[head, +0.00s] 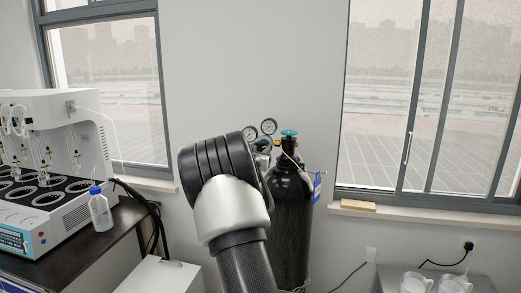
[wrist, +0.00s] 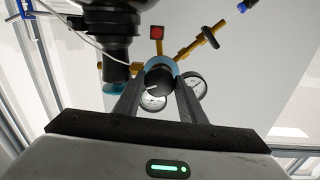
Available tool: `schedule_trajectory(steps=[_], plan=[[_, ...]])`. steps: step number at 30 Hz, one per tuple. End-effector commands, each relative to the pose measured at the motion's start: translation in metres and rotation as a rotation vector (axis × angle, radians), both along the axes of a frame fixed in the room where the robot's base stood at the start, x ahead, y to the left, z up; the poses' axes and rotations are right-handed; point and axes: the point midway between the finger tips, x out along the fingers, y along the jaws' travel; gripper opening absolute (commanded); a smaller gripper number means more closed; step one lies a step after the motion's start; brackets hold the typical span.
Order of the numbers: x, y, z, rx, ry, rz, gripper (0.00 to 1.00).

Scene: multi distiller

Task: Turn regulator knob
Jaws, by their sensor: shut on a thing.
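The regulator knob (wrist: 158,82) is black with a pale line on its face and shows in the middle of the wrist view. The two fingers of my gripper (wrist: 159,90) are shut on it, one on each side. A light-blue ring sits behind the knob on the regulator body. Two white round gauges (wrist: 195,88) show by the fingers. In the head view the gauges (head: 269,126) stand beside the black gas cylinder (head: 293,225).
The cylinder has a teal valve handwheel (head: 289,132) and a blue tag (head: 317,187). A distiller (head: 62,180) and a blue-capped bottle (head: 101,210) stand on the dark bench at left. A low table with clear vessels (head: 416,284) is at right. Brass fittings surround the regulator.

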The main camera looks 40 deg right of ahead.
Motion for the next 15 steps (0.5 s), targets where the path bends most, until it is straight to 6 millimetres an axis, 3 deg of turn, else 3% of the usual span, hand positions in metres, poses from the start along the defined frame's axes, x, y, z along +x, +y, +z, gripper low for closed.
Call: schedule_trajectory(steps=[15], plan=[[0.0006, 0.001, 0.0027, -0.176, 0.204, 0.002, 0.15]])
